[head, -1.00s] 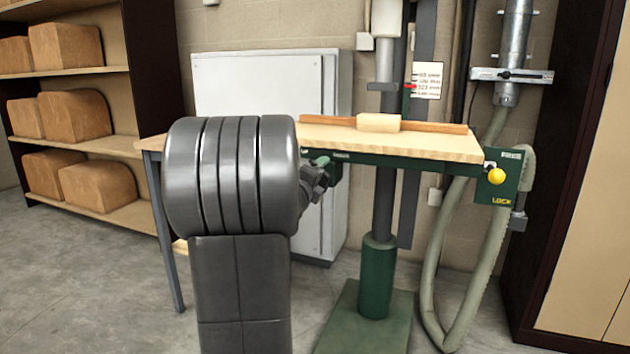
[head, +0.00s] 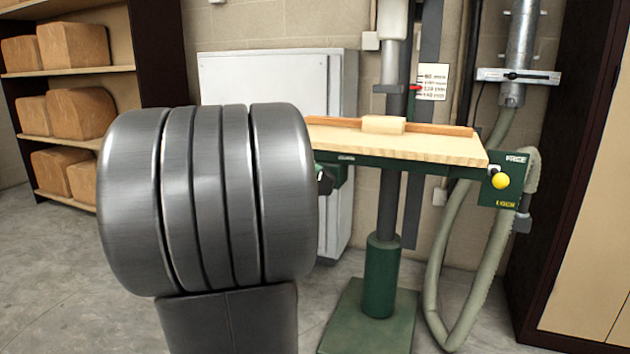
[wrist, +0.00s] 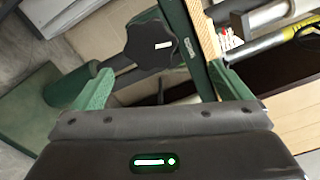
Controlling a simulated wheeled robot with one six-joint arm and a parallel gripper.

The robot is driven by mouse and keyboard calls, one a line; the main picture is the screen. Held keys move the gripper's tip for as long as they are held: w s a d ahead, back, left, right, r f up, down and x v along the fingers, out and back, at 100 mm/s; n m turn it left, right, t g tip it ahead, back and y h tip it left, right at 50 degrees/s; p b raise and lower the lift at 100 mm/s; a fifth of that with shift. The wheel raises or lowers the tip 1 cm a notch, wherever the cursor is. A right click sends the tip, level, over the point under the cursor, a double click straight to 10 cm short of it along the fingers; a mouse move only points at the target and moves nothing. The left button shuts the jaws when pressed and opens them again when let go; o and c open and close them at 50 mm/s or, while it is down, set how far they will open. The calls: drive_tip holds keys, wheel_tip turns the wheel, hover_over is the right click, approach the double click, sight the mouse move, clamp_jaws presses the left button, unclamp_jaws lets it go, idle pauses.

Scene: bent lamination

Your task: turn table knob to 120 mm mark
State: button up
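The black lobed table knob (wrist: 151,45) shows in the wrist view with a white line on its face. My gripper (wrist: 163,78) is open, its two green fingers apart and empty. The knob appears ahead of the fingertips, between them, seemingly not touched. In the head view my arm hides the gripper and most of the knob (head: 326,181). The wooden table (head: 430,147) sits on a green frame. A scale card (head: 433,82) hangs behind it, and a red pointer (head: 414,88) stands near its third line, which seems to read 120 mm; the print is blurred.
A wood block and strip (head: 384,125) lie on the table. A yellow lock knob (head: 500,181) is at its right end. The green column (head: 381,275) stands below, with a grey hose (head: 440,270) to its right. A pale cabinet (head: 270,80) stands behind.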

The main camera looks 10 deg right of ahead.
sight(322, 180)
drive_tip(key=v, duration=0.2)
drive_tip(key=shift+s+a+f, duration=0.1)
drive_tip(key=shift+s+a, duration=0.1)
drive_tip(key=shift+s, duration=0.05)
drive_tip(key=w+d+n+p, duration=0.2)
drive_tip(key=w+n+p, duration=0.2)
drive_tip(key=n, duration=0.3)
drive_tip(key=w+d+n+p, duration=0.3)
drive_tip(key=w+n+p, duration=0.1)
drive_tip(key=n+p, duration=0.2)
drive_tip(key=w+d+f+n+p, duration=0.1)
drive_tip(key=w+n+p, duration=0.3)
drive_tip(key=n, duration=0.4)
drive_tip(key=shift+w+d+f+n+p, duration=0.15)
drive_tip(key=shift+d+n+p, duration=0.25)
drive_tip(key=shift+d+p, duration=0.4)
